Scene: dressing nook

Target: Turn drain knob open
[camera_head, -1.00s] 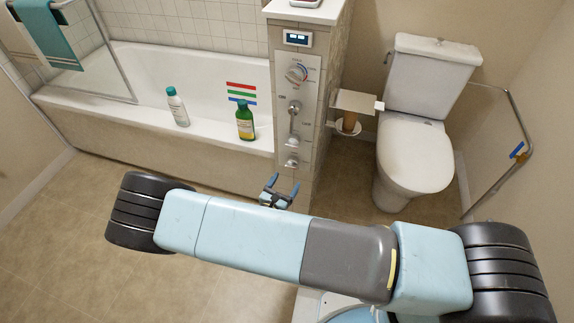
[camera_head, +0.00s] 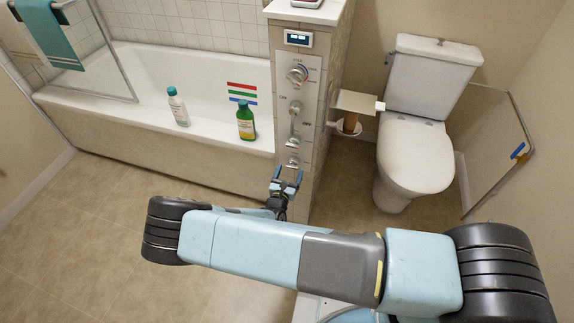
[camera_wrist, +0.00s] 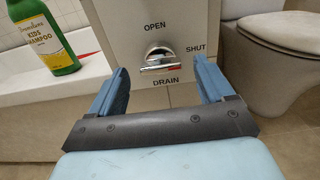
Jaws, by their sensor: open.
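The drain knob (camera_wrist: 160,58) is a small chrome knob with a flat bar handle on a pale panel. In the wrist view "OPEN" is printed above it, "SHUT" to its right and "DRAIN" below. Its bar lies nearly level, with a red tip at its right end. In the head view the drain knob (camera_head: 292,162) is the lowest control on the panel (camera_head: 310,90). My gripper (camera_head: 286,174) is just in front of and below it. In the wrist view my open gripper (camera_wrist: 160,85) has its blue fingers either side of the knob, apart from it.
A green shampoo bottle (camera_head: 245,122) and a white bottle (camera_head: 178,107) stand on the bathtub rim (camera_head: 130,118). A lever and a dial sit above the knob. A paper holder (camera_head: 355,102) and toilet (camera_head: 410,150) are to the right. The floor at left is clear.

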